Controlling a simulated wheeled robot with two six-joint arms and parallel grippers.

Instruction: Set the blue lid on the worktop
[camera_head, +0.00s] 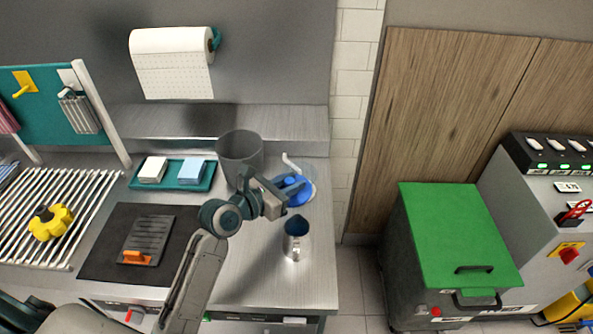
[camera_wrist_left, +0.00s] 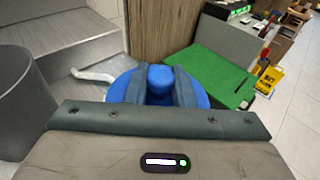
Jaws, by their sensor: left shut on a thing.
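The blue lid (camera_head: 304,195) is a round disc with a raised knob, near the back right of the steel worktop (camera_head: 262,262). My left gripper (camera_head: 287,184) is shut on its knob; the left wrist view shows the knob (camera_wrist_left: 160,77) between both fingers, with the lid's disc spreading below. My arm and gripper hide part of the lid in the head view. I cannot tell whether the lid touches anything beneath it. My right gripper is in neither view.
A metal jug (camera_head: 296,243) stands in front of the lid. A grey bin (camera_head: 240,152) is behind left, and a white curved handle (camera_head: 292,162) is just behind the lid. The worktop's front right is clear. A green-topped cart (camera_head: 455,235) stands beyond its right edge.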

